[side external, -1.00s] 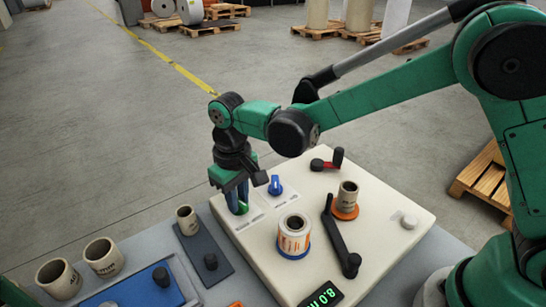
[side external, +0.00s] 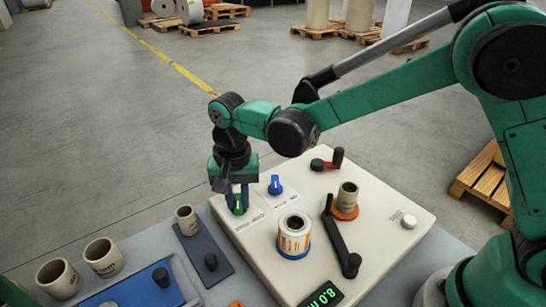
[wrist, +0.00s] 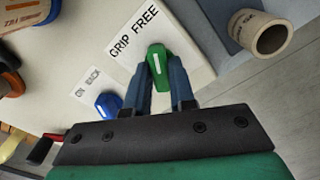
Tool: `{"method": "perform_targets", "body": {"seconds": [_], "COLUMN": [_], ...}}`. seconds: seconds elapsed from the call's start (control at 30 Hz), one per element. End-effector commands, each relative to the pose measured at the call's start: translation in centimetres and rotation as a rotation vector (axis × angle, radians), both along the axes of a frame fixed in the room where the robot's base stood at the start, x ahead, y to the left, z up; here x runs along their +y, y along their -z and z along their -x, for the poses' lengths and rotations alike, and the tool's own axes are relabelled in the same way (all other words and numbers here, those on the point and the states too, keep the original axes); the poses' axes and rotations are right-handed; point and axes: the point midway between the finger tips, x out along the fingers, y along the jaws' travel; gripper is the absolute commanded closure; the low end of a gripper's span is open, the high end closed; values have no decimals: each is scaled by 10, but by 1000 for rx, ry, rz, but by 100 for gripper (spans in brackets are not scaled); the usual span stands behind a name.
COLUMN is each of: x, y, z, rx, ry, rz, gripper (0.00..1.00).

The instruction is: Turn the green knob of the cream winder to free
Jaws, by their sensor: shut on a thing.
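The green knob (side external: 238,207) sits at the far left corner of the cream winder (side external: 375,235). My gripper (side external: 238,200) points down over it, with its fingers on either side of the knob. In the wrist view, the blue-grey fingers of my gripper (wrist: 160,80) are shut on the green knob (wrist: 158,72). The knob's white mark points toward the printed words GRIP and FREE (wrist: 133,32). I cannot tell exactly which word it lines up with.
A blue knob (side external: 275,186) stands close beside the green one. A label roll (side external: 293,238), a black crank arm (side external: 340,238) and a red-handled crank (side external: 328,162) are also on the winder. A cardboard core (side external: 187,220) stands on a dark plate to the left.

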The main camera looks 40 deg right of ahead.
Motion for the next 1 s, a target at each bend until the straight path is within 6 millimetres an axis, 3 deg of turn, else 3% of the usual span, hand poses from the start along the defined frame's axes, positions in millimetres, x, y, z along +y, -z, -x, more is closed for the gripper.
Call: {"method": "perform_targets", "body": {"seconds": [0.67,0.7,0.8,1.0], "x": [0,0,0,0], "y": [0,0,0,0], "z": [-1,-1,-1,0], "rx": [-2,-2,-2,-1], "ry": [69,69,68,67], "rz": [0,0,0,1], "gripper": [100,77,49,49]}}
